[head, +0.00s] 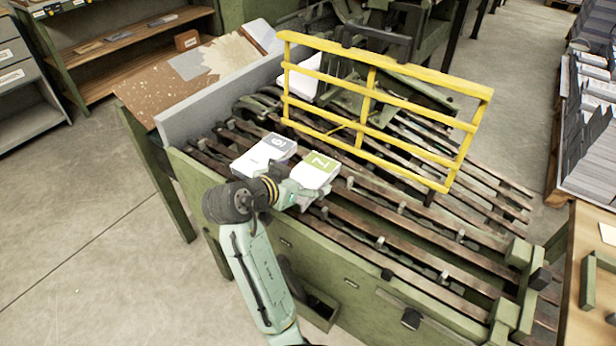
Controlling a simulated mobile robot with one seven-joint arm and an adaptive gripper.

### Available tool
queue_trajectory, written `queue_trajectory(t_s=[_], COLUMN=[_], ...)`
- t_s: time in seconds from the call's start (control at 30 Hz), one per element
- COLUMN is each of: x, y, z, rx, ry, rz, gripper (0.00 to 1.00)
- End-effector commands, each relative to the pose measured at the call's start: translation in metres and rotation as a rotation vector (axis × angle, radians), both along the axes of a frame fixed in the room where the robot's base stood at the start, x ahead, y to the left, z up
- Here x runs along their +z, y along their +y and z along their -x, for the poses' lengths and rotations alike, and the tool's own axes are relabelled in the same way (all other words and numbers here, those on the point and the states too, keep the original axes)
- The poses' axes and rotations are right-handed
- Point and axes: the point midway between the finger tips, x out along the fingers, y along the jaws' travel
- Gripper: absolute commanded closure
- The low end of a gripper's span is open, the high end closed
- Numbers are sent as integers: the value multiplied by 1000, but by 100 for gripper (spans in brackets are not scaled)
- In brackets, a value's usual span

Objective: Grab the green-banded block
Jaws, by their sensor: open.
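The green-banded block (316,170) is a white stack with a green band and a white mark on top. It lies on the slatted bed of the green machine. My gripper (296,190) is at its near left side, with the fingers close to or around its near end; I cannot tell whether they touch it. The gripper is open. The near lower part of the block is partly hidden by the gripper. A similar block with a grey band (270,151) lies just to the left of it.
A yellow guard frame (372,98) stands over the bed behind the blocks. The machine's green front wall (350,278) runs below my arm. A speckled board (185,90) lies at the left. Slats (400,235) to the right are bare. A wooden table (590,275) stands far right.

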Motion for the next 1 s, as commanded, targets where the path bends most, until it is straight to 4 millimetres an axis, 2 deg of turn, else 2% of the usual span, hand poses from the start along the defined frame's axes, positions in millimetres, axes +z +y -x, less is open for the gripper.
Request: queue_trajectory(t_s=[0.33,1.0], x=[-5,-4], y=[-4,-4], z=[-6,-6], rx=[1,1], ry=[0,0], rz=[0,0], gripper=[7,52])
